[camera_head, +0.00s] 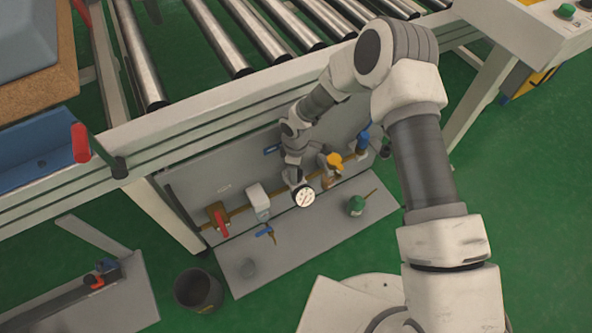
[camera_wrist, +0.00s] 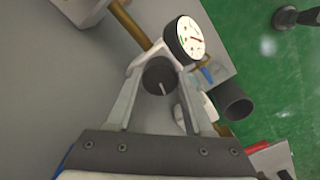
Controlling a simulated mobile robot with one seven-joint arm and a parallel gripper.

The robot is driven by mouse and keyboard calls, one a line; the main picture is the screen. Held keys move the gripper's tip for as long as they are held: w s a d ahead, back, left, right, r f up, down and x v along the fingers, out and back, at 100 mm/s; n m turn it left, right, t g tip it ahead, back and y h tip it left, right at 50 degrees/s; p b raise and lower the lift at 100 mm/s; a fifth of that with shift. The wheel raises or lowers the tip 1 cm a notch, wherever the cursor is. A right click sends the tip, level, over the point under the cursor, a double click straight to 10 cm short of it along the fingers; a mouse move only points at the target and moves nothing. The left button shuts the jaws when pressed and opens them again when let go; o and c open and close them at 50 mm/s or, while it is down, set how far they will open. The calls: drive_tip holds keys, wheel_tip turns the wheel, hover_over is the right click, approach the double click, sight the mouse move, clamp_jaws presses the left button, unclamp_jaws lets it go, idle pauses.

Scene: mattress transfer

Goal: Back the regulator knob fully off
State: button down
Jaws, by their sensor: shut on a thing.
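The regulator knob (camera_wrist: 158,72) is round and black with a light line mark pointing towards the lower edge of the wrist view. My gripper (camera_wrist: 160,78) has one finger on each side of it and is shut on it. In the head view my gripper (camera_head: 293,172) reaches down to the pipe panel and hides the knob. The pressure gauge (camera_wrist: 190,38), white-faced with a black rim, sits just beyond the knob; it also shows in the head view (camera_head: 304,196). Its reading is too small to tell.
The brass pipe carries a red-handled valve (camera_head: 218,221), a white unit (camera_head: 258,199) and a yellow part (camera_head: 334,161). A dark bin (camera_head: 198,290) stands on the floor. The roller conveyor (camera_head: 210,38) overhangs the panel.

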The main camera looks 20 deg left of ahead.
drive_tip(key=n, duration=0.6)
drive_tip(key=shift+n, duration=0.3)
drive_tip(key=n, duration=0.5)
drive_tip(key=shift+p, duration=0.3)
drive_tip(key=shift+n, duration=0.3)
drive_tip(key=shift+c, duration=1.4)
unclamp_jaws()
wheel_tip(320, 180, up, 17)
drive_tip(key=p, duration=0.5)
drive_tip(key=shift+r, duration=0.2)
